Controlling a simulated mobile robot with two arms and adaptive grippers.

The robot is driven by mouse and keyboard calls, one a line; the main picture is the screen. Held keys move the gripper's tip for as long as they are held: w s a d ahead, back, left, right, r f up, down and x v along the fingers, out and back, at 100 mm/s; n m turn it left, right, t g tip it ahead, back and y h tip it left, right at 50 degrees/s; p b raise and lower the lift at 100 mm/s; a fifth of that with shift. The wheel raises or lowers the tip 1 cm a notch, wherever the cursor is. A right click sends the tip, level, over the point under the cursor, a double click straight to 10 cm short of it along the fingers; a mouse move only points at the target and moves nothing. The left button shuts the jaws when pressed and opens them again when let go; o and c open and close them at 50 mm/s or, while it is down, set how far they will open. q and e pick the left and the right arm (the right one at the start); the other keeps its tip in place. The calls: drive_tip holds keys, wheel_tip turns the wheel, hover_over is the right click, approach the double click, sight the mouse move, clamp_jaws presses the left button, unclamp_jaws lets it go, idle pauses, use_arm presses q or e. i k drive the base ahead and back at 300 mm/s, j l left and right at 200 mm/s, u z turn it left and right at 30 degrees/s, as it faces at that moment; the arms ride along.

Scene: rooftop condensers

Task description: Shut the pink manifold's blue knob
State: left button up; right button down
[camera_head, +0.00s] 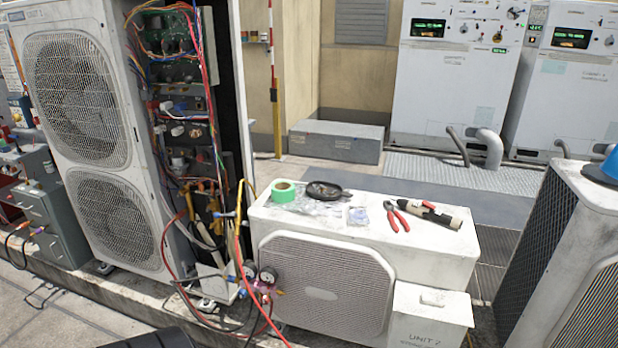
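The pink manifold (264,289) hangs low at the front left corner of the white low condenser (430,250). Two round dark gauges (267,274) sit at its top, side by side. Red, yellow and dark hoses run to and from it. A small blue spot (242,292) shows at its left side and may be the blue knob; it is too small to tell how far it is turned. Neither of my grippers can be made out in the head view.
A tall open condenser (85,110) with exposed wiring stands left of the manifold. Hoses crowd the manifold.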

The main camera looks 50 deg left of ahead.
sight(242, 292)
drive_tip(key=u, duration=1.6)
